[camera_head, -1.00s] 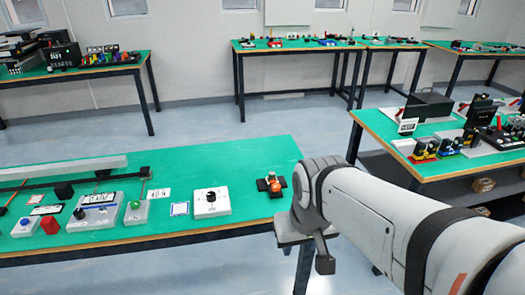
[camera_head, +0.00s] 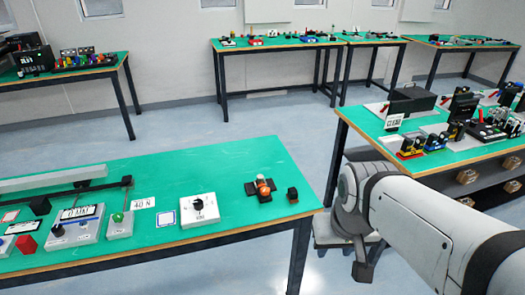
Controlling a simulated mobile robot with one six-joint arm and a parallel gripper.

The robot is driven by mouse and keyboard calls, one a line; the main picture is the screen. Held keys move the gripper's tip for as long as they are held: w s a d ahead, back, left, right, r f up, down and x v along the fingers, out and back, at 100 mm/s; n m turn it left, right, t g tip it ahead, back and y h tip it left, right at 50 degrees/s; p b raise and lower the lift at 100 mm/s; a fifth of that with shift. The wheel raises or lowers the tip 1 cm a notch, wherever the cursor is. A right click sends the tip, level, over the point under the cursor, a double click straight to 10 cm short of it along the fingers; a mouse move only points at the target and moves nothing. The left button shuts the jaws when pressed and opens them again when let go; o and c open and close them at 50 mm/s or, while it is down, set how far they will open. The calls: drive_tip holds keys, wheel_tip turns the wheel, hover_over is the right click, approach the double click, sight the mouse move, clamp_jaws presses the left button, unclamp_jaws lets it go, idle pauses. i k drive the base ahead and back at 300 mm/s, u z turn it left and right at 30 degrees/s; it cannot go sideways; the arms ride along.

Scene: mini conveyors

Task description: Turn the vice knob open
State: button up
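A small black device with an orange round part (camera_head: 263,189) sits near the right end of the near green table; it may be the vice, but it is too small to be sure. A white box with a black dial knob (camera_head: 198,206) stands left of it. No part is clearly readable as a vice knob. My arm (camera_head: 362,200) comes in from the lower right, its visible end off the table's right edge. A dark piece hangs under it. No gripper fingers can be made out, and nothing touches the objects on the table.
A small black cube (camera_head: 292,195) stands right of the orange part. The near table's (camera_head: 215,165) back part is clear. Another laden table (camera_head: 450,160) stands to the right.

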sight(265, 191)
drive_tip(key=u, duration=0.05)
drive_tip(key=i, duration=0.95)
drive_tip(key=z, duration=0.05)
